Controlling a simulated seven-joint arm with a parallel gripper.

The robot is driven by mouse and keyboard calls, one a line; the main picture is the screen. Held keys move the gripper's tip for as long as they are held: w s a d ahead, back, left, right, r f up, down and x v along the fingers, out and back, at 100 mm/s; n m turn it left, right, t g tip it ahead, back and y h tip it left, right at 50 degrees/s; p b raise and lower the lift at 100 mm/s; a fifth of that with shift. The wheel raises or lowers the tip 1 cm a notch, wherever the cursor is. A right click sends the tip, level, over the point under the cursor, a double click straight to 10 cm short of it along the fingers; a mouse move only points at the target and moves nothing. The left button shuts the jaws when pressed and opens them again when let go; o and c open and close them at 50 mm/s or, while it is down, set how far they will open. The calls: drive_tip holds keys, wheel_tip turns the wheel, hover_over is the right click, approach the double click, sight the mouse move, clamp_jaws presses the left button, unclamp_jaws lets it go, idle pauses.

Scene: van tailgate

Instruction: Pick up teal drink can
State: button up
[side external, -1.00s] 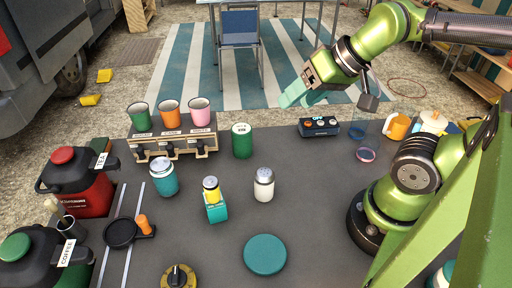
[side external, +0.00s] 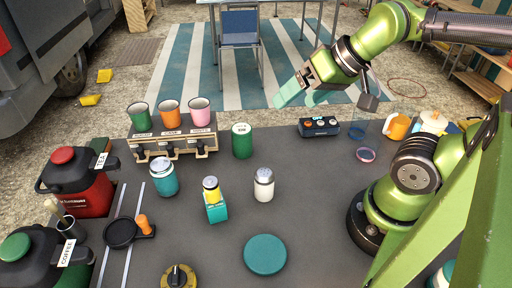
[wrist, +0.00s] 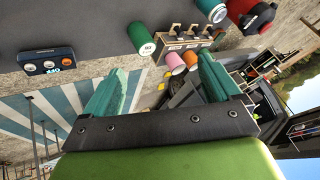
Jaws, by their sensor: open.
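The teal drink can (side external: 164,180) has a silver top and stands upright on the dark work surface, in front of the cup rack's left end. In the wrist view part of the teal can (wrist: 211,10) shows at the top edge. My gripper (side external: 301,95) is open and empty. It is up in the air beyond the far edge of the surface, well to the right of the can. In the wrist view its two teal fingers (wrist: 160,65) stand wide apart with nothing between them.
A green can (side external: 242,141) and a rack (side external: 175,146) holding several cups stand near the far edge. A salt shaker (side external: 264,185), a yellow-and-teal item (side external: 215,205) and a teal disc (side external: 265,255) are nearer. A red tea jug (side external: 82,185) is left of the can.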

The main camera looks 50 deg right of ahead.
drive_tip(key=shift+f, duration=0.1)
drive_tip(key=n+t+y, duration=0.3)
drive_tip(key=n+y, duration=0.4)
drive_tip(key=n, duration=0.5)
hover_over(173, 168)
drive_tip(key=s+d, duration=0.1)
wheel_tip(173, 168, down, 11)
wheel_tip(173, 168, down, 7)
drive_tip(key=shift+s+f, duration=0.1)
drive_tip(key=x, duration=0.5)
drive_tip(key=shift+d, duration=0.1)
drive_tip(key=c, duration=1)
